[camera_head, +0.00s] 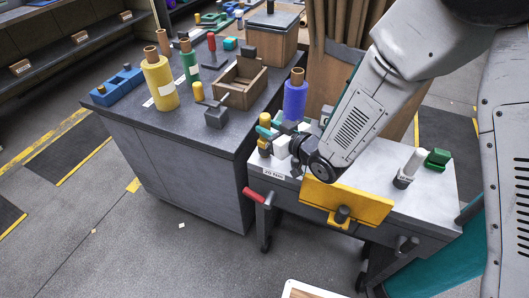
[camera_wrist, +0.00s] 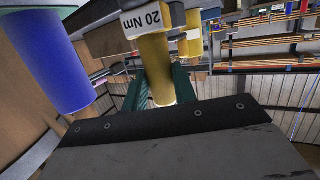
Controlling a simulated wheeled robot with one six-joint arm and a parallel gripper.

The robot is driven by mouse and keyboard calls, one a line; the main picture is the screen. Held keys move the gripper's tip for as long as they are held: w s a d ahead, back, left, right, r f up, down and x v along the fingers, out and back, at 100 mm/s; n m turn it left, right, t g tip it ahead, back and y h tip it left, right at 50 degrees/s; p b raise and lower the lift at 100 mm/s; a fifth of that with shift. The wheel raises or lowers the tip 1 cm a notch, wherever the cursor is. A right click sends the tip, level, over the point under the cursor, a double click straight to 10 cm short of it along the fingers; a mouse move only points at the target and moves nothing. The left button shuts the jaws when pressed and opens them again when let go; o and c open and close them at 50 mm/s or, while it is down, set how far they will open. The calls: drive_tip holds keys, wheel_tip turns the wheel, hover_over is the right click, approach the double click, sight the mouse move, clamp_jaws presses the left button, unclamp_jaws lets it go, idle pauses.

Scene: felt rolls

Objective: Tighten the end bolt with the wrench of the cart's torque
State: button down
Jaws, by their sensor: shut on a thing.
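My gripper (camera_head: 267,133) is over the left end of the grey-topped cart (camera_head: 375,170). It is shut on a yellow wrench (camera_wrist: 156,70) with a white "20 Nm" label; its teal fingers show on both sides of the yellow handle in the wrist view. In the head view only small yellow parts of the wrench (camera_head: 265,119) show. The cart's front edge carries a "20 Nm" label (camera_head: 273,172). A yellow plate (camera_head: 318,195) on the cart's front has a dark bolt-like part (camera_head: 342,214). A white-handled tool (camera_head: 411,166) with a dark, labelled base stands on the cart's right.
A green block (camera_head: 437,158) lies at the cart's right. A blue roll (camera_head: 295,96) stands behind my gripper. The dark bench (camera_head: 135,118) at left holds a yellow roll (camera_head: 160,82), a wooden box (camera_head: 240,80) and blocks. A red-ended handle (camera_head: 254,195) sticks out at the cart's left. Floor in front is mostly clear.

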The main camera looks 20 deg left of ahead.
wheel_tip(320, 180, up, 7)
idle(0.9)
